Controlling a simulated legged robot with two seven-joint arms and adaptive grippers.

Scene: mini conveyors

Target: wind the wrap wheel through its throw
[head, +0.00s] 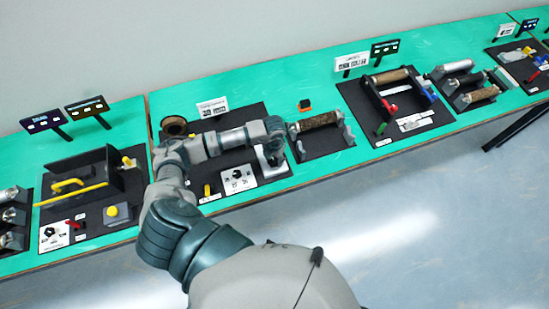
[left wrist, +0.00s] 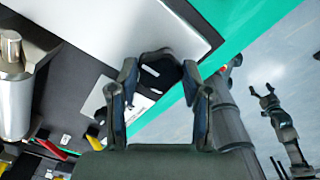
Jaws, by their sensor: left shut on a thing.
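My left gripper (head: 277,138) is over the right side of a dark station board, next to an upright silver stand (head: 271,161). In the left wrist view its two fingers (left wrist: 160,88) are closed in around a dark part (left wrist: 160,72). I cannot make out the wrap wheel as a whole, so I cannot tell how this part belongs to it. My forearm hides much of the station. My right gripper (left wrist: 263,96) shows small at the right of the left wrist view, with its fingers apart and empty.
A brown roller (head: 318,121) stands just right of my left gripper. A white panel with a black dial (head: 237,180) lies just in front. A brown ring-shaped roll (head: 174,125) is at the station's back left. The grey floor (head: 430,240) in front is clear.

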